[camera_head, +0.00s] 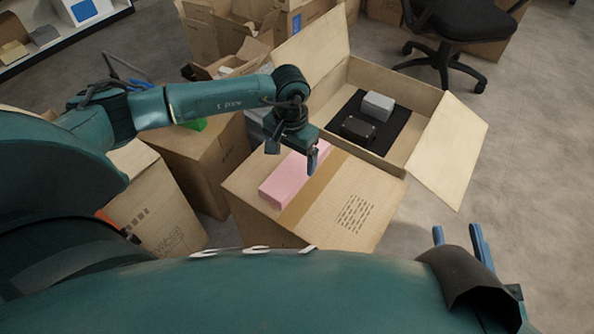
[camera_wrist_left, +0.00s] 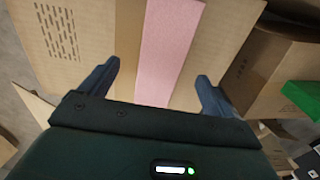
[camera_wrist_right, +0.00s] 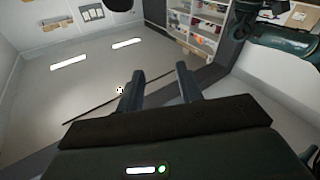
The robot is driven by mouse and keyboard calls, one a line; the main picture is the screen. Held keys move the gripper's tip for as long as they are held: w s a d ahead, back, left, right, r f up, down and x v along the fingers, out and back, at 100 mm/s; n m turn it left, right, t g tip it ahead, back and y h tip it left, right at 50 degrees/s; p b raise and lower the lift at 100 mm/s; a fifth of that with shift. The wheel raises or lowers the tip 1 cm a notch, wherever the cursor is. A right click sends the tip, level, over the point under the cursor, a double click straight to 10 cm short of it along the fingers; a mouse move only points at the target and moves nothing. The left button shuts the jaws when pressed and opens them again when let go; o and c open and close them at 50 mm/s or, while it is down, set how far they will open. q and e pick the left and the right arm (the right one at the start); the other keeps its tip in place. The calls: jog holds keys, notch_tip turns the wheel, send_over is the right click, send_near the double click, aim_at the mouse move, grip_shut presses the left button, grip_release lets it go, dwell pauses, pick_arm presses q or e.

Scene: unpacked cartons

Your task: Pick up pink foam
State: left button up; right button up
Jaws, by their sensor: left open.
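The pink foam (camera_head: 284,187) is a long flat-sided block lying on top of a closed cardboard carton (camera_head: 330,222). My left gripper (camera_head: 292,156) is over the far end of the foam, pointing down, open and empty. In the left wrist view the foam (camera_wrist_left: 166,50) runs between the two spread fingers (camera_wrist_left: 158,72), with a gap on each side. The gripper hides part of the foam's far end in the head view. My right gripper (camera_head: 458,234) is at the lower right, away from the foam. Its fingers (camera_wrist_right: 158,74) are apart with nothing between them.
An open carton (camera_head: 432,128) with a black insert, a grey box (camera_head: 377,106) and a dark box (camera_head: 358,129) stands behind the foam's carton. More cartons (camera_head: 160,208) crowd the left. A green item (camera_wrist_left: 302,97) lies nearby. Free floor is at right.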

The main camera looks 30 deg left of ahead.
aim_at(296, 169)
pick_arm(q)
jog(key=f+b, duration=0.1)
jog(key=f, duration=0.2)
jog(key=f+b, duration=0.1)
jog(key=f, duration=0.2)
jog(key=shift+a+f, duration=0.2)
jog(key=shift+f, duration=0.2)
jog(key=c, duration=1.1)
